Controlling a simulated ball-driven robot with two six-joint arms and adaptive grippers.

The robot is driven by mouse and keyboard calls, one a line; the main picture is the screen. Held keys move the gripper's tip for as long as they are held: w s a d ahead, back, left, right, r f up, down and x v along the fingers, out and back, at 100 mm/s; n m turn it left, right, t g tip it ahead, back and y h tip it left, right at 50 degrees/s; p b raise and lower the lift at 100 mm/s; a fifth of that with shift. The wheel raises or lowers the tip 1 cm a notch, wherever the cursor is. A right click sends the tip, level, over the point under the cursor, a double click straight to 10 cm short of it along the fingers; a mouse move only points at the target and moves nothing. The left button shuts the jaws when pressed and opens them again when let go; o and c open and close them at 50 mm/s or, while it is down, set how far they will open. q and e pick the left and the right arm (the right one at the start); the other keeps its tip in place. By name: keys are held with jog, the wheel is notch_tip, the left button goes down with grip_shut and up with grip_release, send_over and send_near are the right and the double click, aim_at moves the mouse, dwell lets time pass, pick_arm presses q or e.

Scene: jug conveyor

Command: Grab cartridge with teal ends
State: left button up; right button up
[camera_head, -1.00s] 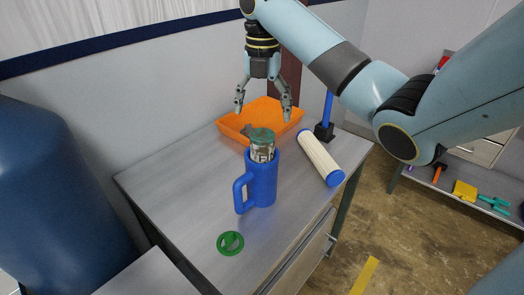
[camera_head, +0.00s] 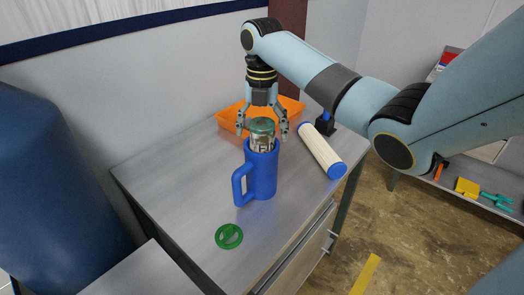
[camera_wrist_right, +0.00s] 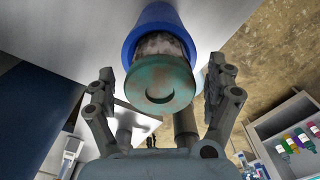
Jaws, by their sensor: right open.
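The cartridge with teal ends (camera_head: 262,127) stands upright in the blue jug (camera_head: 262,172), its teal top and part of its clear, patterned body showing above the rim. The lower part is hidden in the jug. My right gripper (camera_head: 262,136) is open, its fingers pointing down on either side of the teal end. In the right wrist view the teal end (camera_wrist_right: 160,82) lies between the spread fingers (camera_wrist_right: 161,72), with a visible gap on each side. The jug's blue rim (camera_wrist_right: 160,22) shows beyond it. My left gripper is not in view.
A white cartridge with blue ends (camera_head: 322,150) lies to the right on the grey table (camera_head: 190,190). An orange tray (camera_head: 228,118) stands behind the jug. A green ring-shaped lid (camera_head: 229,236) lies in front. A blue post on a black base (camera_head: 326,124) stands at the back right.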

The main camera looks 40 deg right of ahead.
jog(key=c, duration=1.7)
jog(key=shift+r, duration=0.1)
